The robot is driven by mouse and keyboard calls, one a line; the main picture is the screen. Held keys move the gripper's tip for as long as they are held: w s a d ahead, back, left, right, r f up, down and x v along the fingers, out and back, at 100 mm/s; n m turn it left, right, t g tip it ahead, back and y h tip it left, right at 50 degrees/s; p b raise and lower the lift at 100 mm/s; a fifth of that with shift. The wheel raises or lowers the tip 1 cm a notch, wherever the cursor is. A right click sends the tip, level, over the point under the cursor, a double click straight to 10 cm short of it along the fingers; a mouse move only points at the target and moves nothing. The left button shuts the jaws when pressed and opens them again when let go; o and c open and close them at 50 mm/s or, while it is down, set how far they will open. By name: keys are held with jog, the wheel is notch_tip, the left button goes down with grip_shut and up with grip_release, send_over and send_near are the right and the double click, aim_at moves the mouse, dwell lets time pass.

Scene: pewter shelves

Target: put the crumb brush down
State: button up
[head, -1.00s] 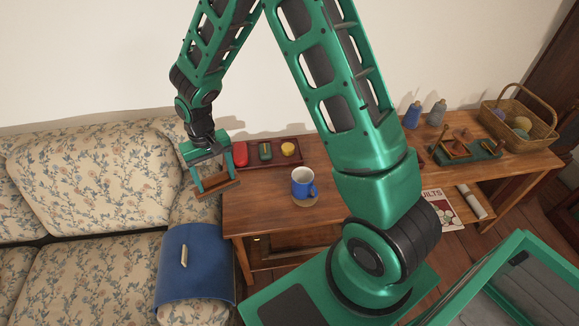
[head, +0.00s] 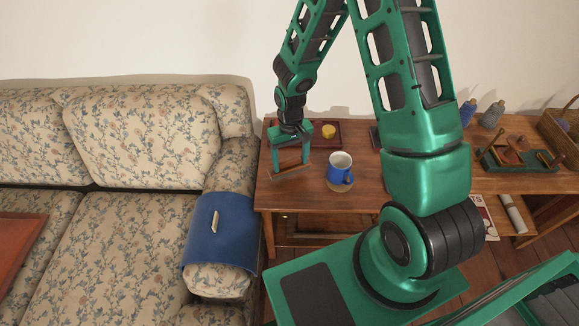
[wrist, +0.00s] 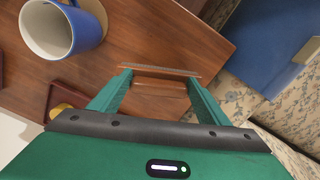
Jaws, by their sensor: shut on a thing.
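The crumb brush (head: 293,171) is a brown wooden bar with a bristled edge. My gripper (head: 291,161) is shut on it, with one green finger at each end. In the head view the brush is over the left part of the wooden side table (head: 300,200), left of the blue mug. In the wrist view the brush (wrist: 160,73) spans the two fingertips above the brown tabletop (wrist: 130,30). I cannot tell whether it touches the table.
A blue mug (head: 340,172) stands on a round coaster (head: 341,187) to the right. A dark red tray (head: 334,146) with a yellow thing (head: 328,131) lies behind, partly hidden by my gripper. A blue cover (head: 232,235) lies over the sofa arm, left of the table.

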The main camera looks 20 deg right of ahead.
aim_at(290, 167)
jog(key=shift+f, duration=1.75)
jog(key=o, duration=0.9)
jog(key=shift+f, duration=0.1)
jog(key=shift+o, duration=0.2)
